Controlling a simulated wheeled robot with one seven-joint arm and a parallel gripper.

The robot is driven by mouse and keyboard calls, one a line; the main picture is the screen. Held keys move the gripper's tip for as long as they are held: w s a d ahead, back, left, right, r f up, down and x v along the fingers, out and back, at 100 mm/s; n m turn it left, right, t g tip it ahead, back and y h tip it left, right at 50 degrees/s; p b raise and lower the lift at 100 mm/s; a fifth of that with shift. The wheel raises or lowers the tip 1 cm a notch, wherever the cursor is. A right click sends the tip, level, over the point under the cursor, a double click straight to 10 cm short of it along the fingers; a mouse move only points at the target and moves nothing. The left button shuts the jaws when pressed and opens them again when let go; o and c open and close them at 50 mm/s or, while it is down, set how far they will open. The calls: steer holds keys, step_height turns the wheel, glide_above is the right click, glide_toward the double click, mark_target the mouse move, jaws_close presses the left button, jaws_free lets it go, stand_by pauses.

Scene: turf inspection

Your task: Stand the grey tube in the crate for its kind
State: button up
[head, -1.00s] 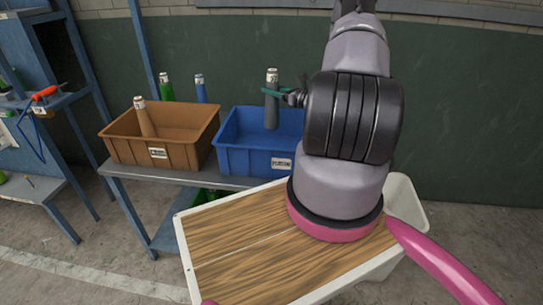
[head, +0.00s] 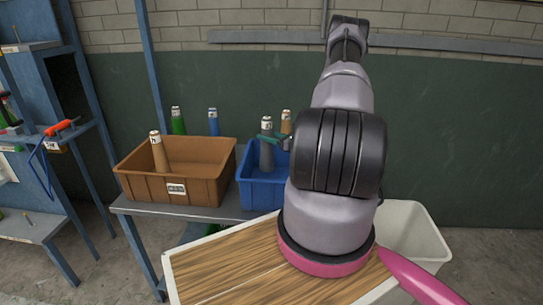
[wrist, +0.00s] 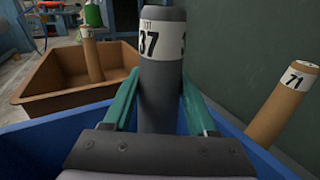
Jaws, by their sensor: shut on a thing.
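The grey tube (head: 266,153) has a white label near its top, with "37" legible in the wrist view (wrist: 160,75). My gripper (head: 282,141) has teal fingers and is shut on this tube, one finger on each side of it in the wrist view (wrist: 160,105). The tube is about upright, with its lower part inside the blue crate (head: 262,194). Its bottom end is hidden, so I cannot tell whether it touches the crate floor. The brown crate (head: 140,183) stands to the left and holds a tan tube (head: 159,153).
Both crates stand on a grey bench (head: 175,213). A green tube (head: 178,124), a blue tube (head: 213,124) and another tan tube (head: 286,123) stand behind the crates. The green wall (head: 450,150) is beyond. A blue shelf rack stands at the left.

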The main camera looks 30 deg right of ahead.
mark_target(272, 148)
steer(key=shift+f, duration=2.6)
steer(key=o, duration=1.4)
steer(key=shift+c, duration=0.2)
steer(key=v, duration=0.7)
steer(key=shift+s, duration=0.25)
steer(key=shift+d, duration=0.1)
